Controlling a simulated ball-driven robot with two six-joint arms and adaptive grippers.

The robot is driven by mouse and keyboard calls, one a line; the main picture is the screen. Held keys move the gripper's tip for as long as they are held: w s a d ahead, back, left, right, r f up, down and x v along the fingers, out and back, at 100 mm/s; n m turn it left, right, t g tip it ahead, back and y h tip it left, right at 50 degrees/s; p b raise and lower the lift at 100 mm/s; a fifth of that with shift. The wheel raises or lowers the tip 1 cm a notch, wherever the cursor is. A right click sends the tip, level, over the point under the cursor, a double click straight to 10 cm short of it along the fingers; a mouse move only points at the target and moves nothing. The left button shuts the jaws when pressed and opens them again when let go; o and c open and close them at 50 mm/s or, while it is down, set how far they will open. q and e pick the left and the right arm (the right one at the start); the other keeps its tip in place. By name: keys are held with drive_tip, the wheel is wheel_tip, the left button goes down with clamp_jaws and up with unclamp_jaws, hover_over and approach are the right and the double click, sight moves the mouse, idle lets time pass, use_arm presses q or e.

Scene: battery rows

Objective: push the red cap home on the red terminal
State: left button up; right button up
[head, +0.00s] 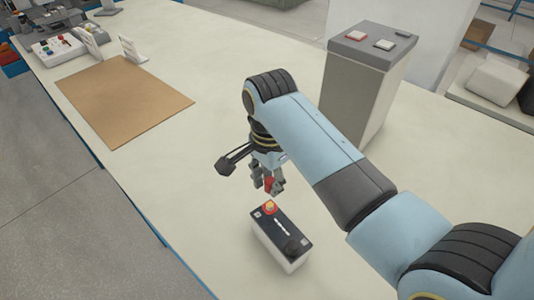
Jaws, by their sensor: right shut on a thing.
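A battery (280,258) with a dark top and pale sides stands on the light table. Its red terminal (270,208), a red ring with a yellowish middle, is at the far left end of the top. A black part (292,247) sits at the near end. My right gripper (270,187) points down over the red terminal and is shut on a small red piece, which looks like the red cap (269,185). The cap appears a little above the terminal, apart from it. The fingers partly hide the cap. My left gripper is not in view.
A tall grey box (355,85) with small red and white pieces on top stands behind my right arm. A brown mat (122,100) lies at the left, with white stands (132,50) and a tray (58,48) beyond. The table (190,170) left of the battery is clear.

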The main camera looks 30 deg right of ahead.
sight(269, 206)
drive_tip(key=shift+s+a+f, duration=0.1)
drive_tip(key=shift+s+f, duration=0.1)
drive_tip(key=shift+f, duration=0.9)
drive_tip(key=shift+w+f, duration=0.1)
drive_tip(key=shift+f, duration=0.9)
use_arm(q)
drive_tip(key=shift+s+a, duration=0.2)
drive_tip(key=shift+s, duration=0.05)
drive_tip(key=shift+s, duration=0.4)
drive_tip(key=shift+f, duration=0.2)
use_arm(e)
drive_tip(key=shift+f, duration=1)
use_arm(q)
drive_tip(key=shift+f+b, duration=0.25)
drive_tip(key=shift+b, duration=0.15)
use_arm(e)
drive_tip(key=shift+f, duration=0.45)
